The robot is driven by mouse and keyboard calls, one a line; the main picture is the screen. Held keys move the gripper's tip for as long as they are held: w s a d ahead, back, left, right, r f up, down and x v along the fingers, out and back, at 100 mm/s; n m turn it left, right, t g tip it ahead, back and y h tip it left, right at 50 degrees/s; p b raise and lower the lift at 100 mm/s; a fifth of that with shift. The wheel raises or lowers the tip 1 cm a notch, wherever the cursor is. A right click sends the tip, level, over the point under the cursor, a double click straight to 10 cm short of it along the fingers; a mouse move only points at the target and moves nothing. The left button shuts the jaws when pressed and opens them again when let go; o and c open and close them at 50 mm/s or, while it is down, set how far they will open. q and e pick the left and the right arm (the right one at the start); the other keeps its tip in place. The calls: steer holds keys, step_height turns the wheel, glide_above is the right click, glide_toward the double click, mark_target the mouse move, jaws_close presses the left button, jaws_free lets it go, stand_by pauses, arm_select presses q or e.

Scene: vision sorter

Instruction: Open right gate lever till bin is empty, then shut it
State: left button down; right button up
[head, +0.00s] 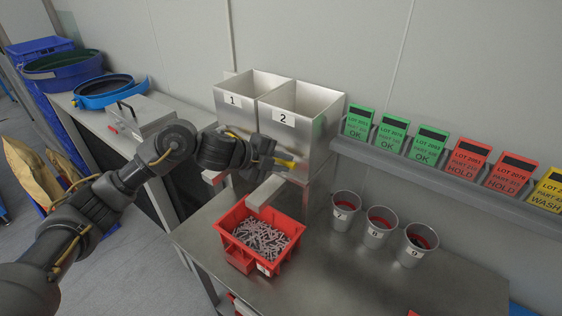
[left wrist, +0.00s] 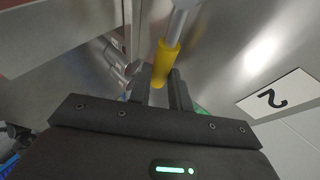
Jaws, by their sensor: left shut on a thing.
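Two steel hoppers stand side by side at the back of the table, bin 1 (head: 234,107) on the left and bin 2 (head: 303,134) on the right. A lever with a yellow grip (head: 285,163) sticks out at the front of bin 2. My left gripper (head: 270,160) is shut on this lever; the yellow grip (left wrist: 165,62) shows between its fingers in the left wrist view. A chute (head: 265,192) below ends over a red crate (head: 231,219) that holds many small grey parts. The inside bottoms of the bins are hidden. My right gripper is not in view.
Three grey cups (head: 376,238) with red insides stand right of the crate. A ledge (head: 430,175) with green, red and yellow lot cards runs along the wall. Blue bowl feeders (head: 105,92) sit on the left bench.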

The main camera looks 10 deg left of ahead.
arm_select(q)
steer(key=shift+f, duration=0.1)
steer(key=c, duration=1.3)
jaws_free()
steer(key=b+v, duration=0.2)
steer(key=v, duration=0.8)
steer(key=shift+a+r+b, duration=0.25)
steer(key=shift+r+b, duration=0.05)
steer(key=shift+s, duration=0.1)
